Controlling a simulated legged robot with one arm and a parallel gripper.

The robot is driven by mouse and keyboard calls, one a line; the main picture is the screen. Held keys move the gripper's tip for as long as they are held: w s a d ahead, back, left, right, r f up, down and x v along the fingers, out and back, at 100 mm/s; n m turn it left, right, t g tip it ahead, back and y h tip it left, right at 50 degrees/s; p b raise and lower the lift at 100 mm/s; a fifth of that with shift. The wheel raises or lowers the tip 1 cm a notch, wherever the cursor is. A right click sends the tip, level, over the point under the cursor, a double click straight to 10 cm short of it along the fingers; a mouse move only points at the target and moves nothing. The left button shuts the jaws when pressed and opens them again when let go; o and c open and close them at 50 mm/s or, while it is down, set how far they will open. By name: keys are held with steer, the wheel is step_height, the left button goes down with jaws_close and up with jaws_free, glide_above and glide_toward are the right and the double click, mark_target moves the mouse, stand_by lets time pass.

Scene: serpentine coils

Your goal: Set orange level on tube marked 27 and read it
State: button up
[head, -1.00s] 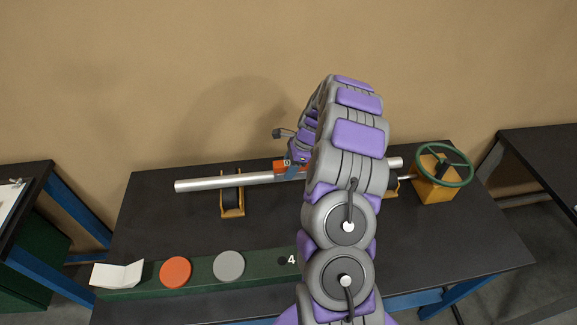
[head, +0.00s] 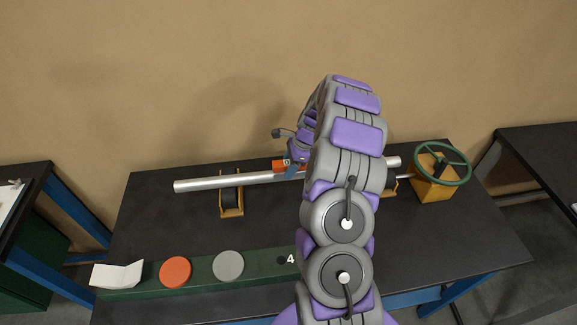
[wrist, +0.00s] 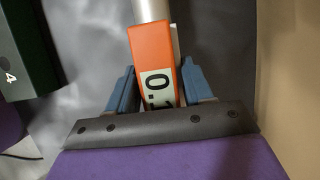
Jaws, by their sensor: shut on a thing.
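The orange level (head: 280,166) sits at the long silver tube (head: 225,182), over its middle in the head view. In the wrist view the level (wrist: 150,50) lies in line with the tube (wrist: 150,8), and its pale display shows "0.1", cut off at the bottom by my gripper body. My gripper (wrist: 151,88) has its blue fingers on both sides of the level, shut on it. In the head view my gripper (head: 293,168) is partly hidden by my arm. I see no mark 27 on the tube.
The tube rests on yellow roller stands (head: 231,200); the right one is mostly hidden. A green handwheel (head: 443,164) on a yellow block stands at the right end. A green strip (head: 205,282) along the front holds an orange disc (head: 175,272), a grey disc (head: 228,265) and folded white paper (head: 117,274).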

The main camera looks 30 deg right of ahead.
mark_target(284, 163)
steer(key=shift+f, duration=0.1)
steer(key=o, duration=1.2)
steer(key=shift+o, duration=0.2)
steer(key=shift+r, duration=0.2)
steer(key=shift+r+p, duration=2.5)
steer(key=shift+r, duration=0.4)
steer(key=shift+s+f, duration=0.1)
